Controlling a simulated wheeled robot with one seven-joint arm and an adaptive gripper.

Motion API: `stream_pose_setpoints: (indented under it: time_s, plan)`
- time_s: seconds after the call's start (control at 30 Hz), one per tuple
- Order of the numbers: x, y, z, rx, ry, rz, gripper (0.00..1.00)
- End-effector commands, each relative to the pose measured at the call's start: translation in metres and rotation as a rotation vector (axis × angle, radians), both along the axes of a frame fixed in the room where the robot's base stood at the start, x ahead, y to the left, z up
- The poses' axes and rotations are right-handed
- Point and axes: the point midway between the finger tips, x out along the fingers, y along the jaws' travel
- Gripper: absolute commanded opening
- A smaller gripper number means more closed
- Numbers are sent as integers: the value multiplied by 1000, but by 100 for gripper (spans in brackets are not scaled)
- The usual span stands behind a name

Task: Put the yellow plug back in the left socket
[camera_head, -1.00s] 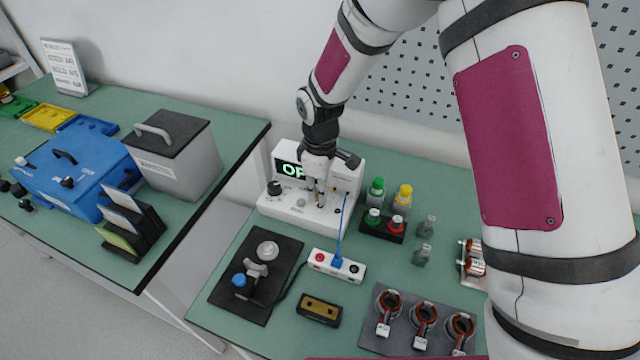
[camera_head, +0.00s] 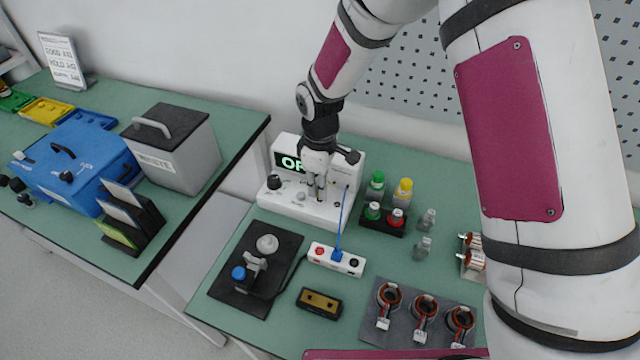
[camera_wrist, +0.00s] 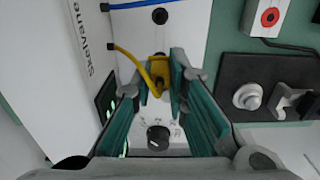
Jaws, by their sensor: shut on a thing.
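My gripper (camera_wrist: 160,72) is shut on the yellow plug (camera_wrist: 158,69), which shows between the teal fingertips in the wrist view. A yellow lead loops from the plug to the white tester's face. In the head view my gripper (camera_head: 317,195) is low in front of the white tester (camera_head: 348,178), over its base; the plug is too small to make out there. A dark round socket (camera_wrist: 160,16) shows beyond the fingertips in the wrist view. The left socket is not clearly seen, and I cannot tell whether the plug's tip touches or enters it.
A blue lead (camera_head: 345,215) runs from the tester to a white terminal block (camera_head: 322,255). A black fixture plate (camera_head: 290,250) lies in front left. Bottles (camera_head: 404,192) stand to the right. A black knob (camera_wrist: 158,137) is on the tester close to my fingers.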

Motion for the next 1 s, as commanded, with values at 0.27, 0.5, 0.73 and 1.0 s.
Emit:
stream_pose_setpoints:
  time_s: [0.27,0.5,0.73,1.0]
  plan:
    - [0,0,-2,0,0,0,0]
    - [0,0,-2,0,0,0,0]
    - [0,0,-6,0,1,0,0]
    - [0,0,-9,0,1,-1,0]
